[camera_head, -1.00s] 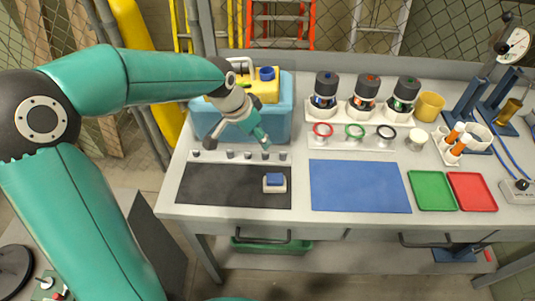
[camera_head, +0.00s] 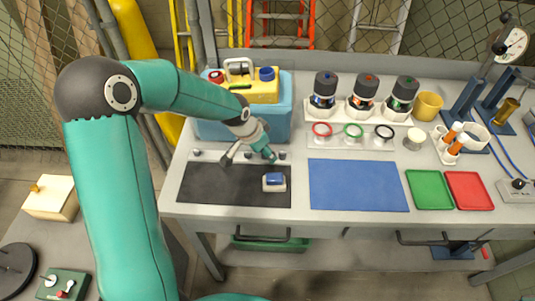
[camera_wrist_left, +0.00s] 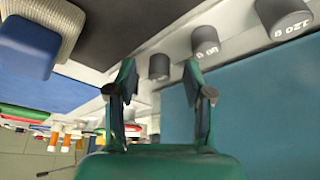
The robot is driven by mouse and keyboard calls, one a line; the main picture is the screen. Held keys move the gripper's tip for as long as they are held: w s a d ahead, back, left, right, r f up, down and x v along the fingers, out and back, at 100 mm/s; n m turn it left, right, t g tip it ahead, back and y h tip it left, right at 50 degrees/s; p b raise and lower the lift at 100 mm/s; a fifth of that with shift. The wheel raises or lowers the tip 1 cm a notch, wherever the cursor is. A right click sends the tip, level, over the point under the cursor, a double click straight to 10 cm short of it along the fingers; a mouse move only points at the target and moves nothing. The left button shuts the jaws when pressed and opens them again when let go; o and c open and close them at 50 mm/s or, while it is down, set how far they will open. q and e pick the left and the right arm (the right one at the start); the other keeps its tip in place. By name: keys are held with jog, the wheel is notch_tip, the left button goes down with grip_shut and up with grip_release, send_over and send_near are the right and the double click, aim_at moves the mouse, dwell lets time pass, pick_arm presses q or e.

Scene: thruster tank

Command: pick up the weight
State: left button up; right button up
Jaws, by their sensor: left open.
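Several small dark grey cylindrical weights stand in a row on a white strip (camera_head: 213,156) between the black mat and the blue tank. One weight (camera_head: 197,152) shows at the left end and one (camera_head: 282,155) at the right. My left gripper (camera_head: 250,157) is open over the row and hides part of it. The left wrist view is upside down. There, a weight (camera_wrist_left: 158,67) appears between the open fingertips, beyond them; contact cannot be told. Two others, a labelled weight (camera_wrist_left: 205,45) and a larger one (camera_wrist_left: 284,18), stand beside it. My right gripper is not in view.
The blue tank (camera_head: 215,128), carrying a yellow case (camera_head: 262,90), stands right behind the row. A black mat (camera_head: 225,186) with a blue-topped block (camera_head: 274,181) lies in front. A blue mat (camera_head: 358,186) to the right is clear.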

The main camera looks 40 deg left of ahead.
pick_arm(q)
jog(key=shift+c, duration=0.2)
grip_shut()
jog(key=shift+r, duration=0.2)
